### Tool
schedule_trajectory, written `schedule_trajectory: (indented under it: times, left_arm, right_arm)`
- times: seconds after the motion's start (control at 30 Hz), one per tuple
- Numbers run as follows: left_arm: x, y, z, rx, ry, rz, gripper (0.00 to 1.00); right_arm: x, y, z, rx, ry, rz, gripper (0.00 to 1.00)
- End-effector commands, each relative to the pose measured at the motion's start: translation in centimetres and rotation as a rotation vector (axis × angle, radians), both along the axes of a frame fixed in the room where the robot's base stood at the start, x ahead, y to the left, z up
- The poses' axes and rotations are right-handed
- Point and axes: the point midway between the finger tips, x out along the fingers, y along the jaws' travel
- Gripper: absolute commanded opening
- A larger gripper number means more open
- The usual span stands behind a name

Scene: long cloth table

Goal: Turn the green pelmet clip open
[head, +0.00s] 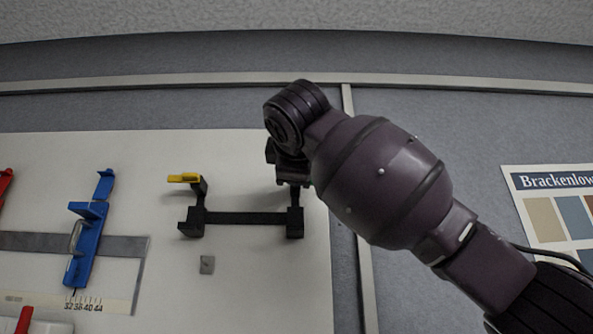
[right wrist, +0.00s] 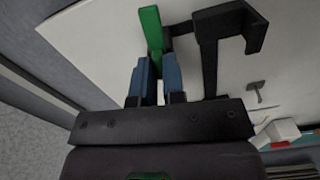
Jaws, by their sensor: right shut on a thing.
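The green pelmet clip (right wrist: 151,28) shows in the right wrist view as a flat green strip beside a black bracket (right wrist: 222,24). My right gripper (right wrist: 158,68) has its two blue fingers on either side of the strip and is shut on it. In the head view the green clip is hidden behind my right arm and gripper (head: 288,165), at the right end of the black bracket's bar (head: 245,218). A yellow clip (head: 184,178) sits on the bracket's left post, pointing left. My left gripper is in neither view.
Left of the bracket a blue slider (head: 86,228) sits on a grey rail (head: 125,245) above a numbered scale. A small grey plate (head: 207,264) is below the bracket. A colour chart (head: 550,200) is on the right. The white board below the bracket is mostly bare.

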Motion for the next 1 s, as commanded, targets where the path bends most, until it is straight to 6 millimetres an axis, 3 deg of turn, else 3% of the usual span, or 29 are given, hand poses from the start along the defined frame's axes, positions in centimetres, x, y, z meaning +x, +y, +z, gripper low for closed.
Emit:
schedule_trajectory:
  times: [0.33, 0.87, 0.9, 1.0]
  left_arm:
    - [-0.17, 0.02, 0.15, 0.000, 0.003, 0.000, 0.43]
    - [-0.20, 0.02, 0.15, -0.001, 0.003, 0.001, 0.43]
    - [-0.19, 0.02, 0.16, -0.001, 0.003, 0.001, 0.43]
    - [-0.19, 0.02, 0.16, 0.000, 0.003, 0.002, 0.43]
  right_arm:
    - [-0.03, 0.07, 0.01, -0.129, 0.000, 0.001, 0.00]
    - [-0.02, 0.08, -0.02, -0.149, 0.000, 0.002, 0.00]
    - [-0.02, 0.08, -0.03, -0.149, 0.000, 0.002, 0.17]
    - [-0.01, 0.07, -0.02, -0.148, 0.000, 0.001, 0.32]
